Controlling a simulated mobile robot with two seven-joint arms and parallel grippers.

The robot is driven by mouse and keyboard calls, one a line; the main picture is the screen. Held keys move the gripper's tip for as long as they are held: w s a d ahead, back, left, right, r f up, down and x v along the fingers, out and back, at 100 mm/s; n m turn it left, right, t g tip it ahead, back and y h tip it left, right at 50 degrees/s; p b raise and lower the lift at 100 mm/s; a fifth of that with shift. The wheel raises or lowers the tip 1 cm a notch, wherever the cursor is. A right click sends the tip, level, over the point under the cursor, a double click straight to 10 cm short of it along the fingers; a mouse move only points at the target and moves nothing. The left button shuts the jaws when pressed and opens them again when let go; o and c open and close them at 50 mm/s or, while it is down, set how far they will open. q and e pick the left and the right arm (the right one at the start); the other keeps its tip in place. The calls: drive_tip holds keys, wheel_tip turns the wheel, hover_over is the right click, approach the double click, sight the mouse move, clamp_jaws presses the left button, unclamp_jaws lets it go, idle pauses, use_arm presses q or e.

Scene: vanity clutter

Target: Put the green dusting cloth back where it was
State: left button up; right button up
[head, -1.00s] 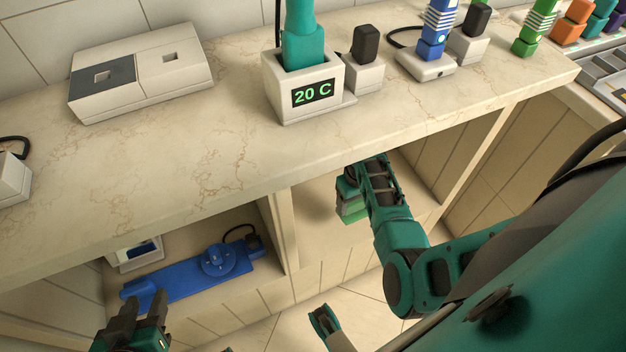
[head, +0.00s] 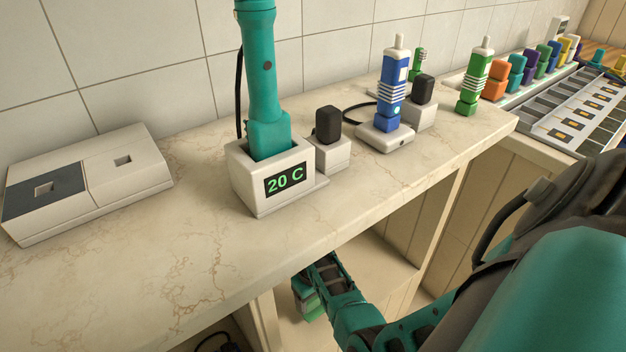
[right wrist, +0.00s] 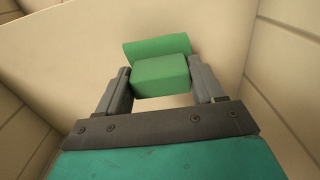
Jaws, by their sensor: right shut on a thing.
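The green dusting cloth (right wrist: 158,48) shows in the right wrist view as a green block with a wider green piece behind it. The fingers of my right gripper (right wrist: 162,84) stand on either side of the block, shut on it. In the head view, my right gripper (head: 303,287) is below the countertop edge, inside the open shelf space, and a bit of the green cloth (head: 313,306) shows beside it. Whether the cloth touches the shelf surface, I cannot tell. My left gripper is not in view.
The marble countertop (head: 110,240) overhangs the shelf space. On it stand a white two-part box (head: 120,180), a white holder reading 20 C (head: 250,190) with a teal tool, and a blue-and-white bottle (head: 390,95). An upright divider (head: 263,318) borders the compartment on the left.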

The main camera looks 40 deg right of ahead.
sight(313, 304)
wheel_tip(313, 304, down, 3)
drive_tip(key=shift+f+b, duration=0.1)
drive_tip(key=shift+b, duration=0.7)
drive_tip(key=o, duration=0.9)
drive_tip(key=shift+o, duration=0.2)
wheel_tip(313, 304, up, 11)
drive_tip(key=p, duration=0.6)
drive_tip(key=shift+r, duration=0.2)
drive_tip(key=shift+r+p, duration=0.3)
drive_tip(key=shift+r, duration=0.1)
